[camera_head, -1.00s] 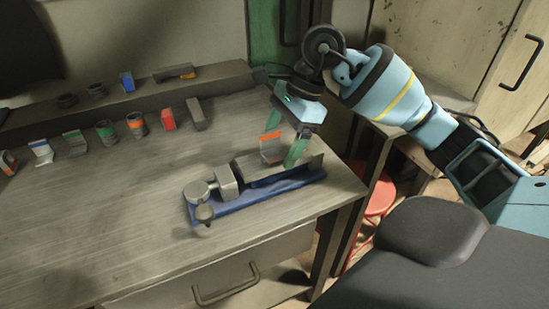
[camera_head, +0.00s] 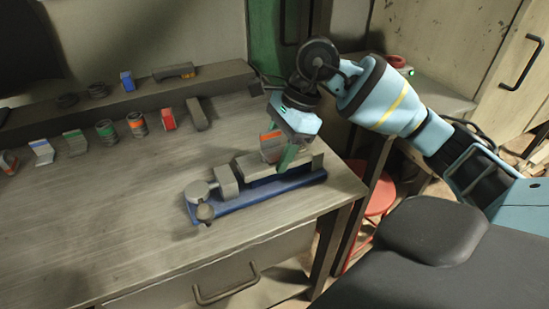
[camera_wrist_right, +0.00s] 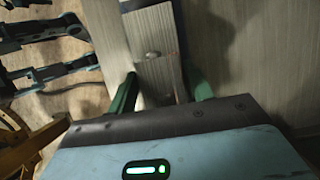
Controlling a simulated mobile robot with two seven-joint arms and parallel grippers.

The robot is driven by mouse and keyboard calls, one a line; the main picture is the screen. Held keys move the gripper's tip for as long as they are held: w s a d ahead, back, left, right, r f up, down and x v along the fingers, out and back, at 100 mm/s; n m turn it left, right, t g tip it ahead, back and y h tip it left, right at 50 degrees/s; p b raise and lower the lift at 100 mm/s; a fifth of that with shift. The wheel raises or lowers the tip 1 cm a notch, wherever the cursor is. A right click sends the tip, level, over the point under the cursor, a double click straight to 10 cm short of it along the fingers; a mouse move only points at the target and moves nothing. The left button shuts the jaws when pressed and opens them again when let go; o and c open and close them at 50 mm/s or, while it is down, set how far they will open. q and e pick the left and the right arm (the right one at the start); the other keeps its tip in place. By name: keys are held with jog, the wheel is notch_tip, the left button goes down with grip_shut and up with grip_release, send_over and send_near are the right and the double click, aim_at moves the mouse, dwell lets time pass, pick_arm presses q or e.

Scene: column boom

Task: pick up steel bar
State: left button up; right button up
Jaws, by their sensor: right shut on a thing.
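One green finger shows in front; the other is mostly hidden. In the right wrist view both green fingers (camera_wrist_right: 162,95) flank grey metal, and the contact is partly hidden by the gripper body. My left gripper is not in view.
The vise rests on a blue base (camera_head: 262,198) near the bench's front right corner. A grey bar (camera_head: 197,115), a red block (camera_head: 168,119) and several banded parts stand along the back. A red stool (camera_head: 378,201) is right of the bench. The bench's front left is clear.

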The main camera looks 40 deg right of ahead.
jog(key=shift+r, duration=0.1)
jog(key=shift+r, duration=1.65)
jog(key=shift+s+a+r, duration=0.1)
jog(key=shift+s, duration=0.1)
jog(key=s+a, duration=0.3)
jog(key=s, duration=0.3)
jog(key=s+a+r+b, duration=0.1)
jog(key=s+a, duration=0.3)
jog(key=s, duration=0.3)
jog(key=shift+s+a+r, duration=0.2)
jog(key=shift+s+a, duration=0.1)
jog(key=shift+r, duration=0.15)
jog(key=shift+r+p, duration=0.3)
jog(key=shift+r, duration=0.05)
